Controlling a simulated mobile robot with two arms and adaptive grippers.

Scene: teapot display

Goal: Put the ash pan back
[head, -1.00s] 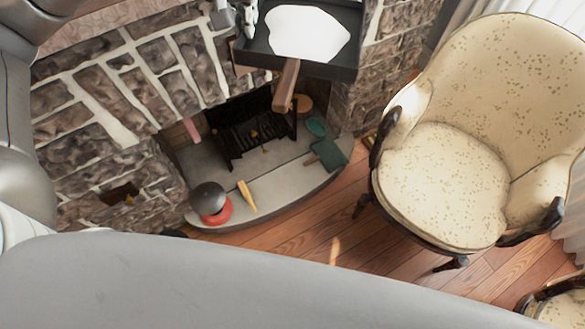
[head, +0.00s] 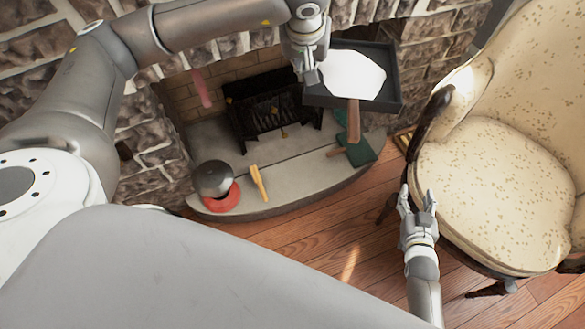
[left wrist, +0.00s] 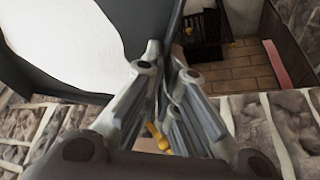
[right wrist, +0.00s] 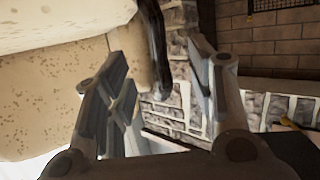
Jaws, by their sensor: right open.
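The ash pan (head: 391,92) is a dark square tray with a white patch of ash (head: 350,75) and a wooden handle (head: 353,118). It hangs in the air in front of the fireplace. My left gripper (head: 312,78) is shut on its left rim. The left wrist view shows the fingers (left wrist: 168,62) closed at the edge of the pan (left wrist: 135,25). My right gripper (head: 418,197) is open and empty beside the armchair, and its spread fingers show in the right wrist view (right wrist: 160,75).
A black grate (head: 262,115) stands in the fireplace on the stone hearth (head: 300,180). On the hearth are a dark ball-shaped item (head: 213,178) on a red base (head: 224,199), a yellow tool (head: 258,182) and a green dustpan (head: 358,153). A cream armchair (head: 490,180) fills the right.

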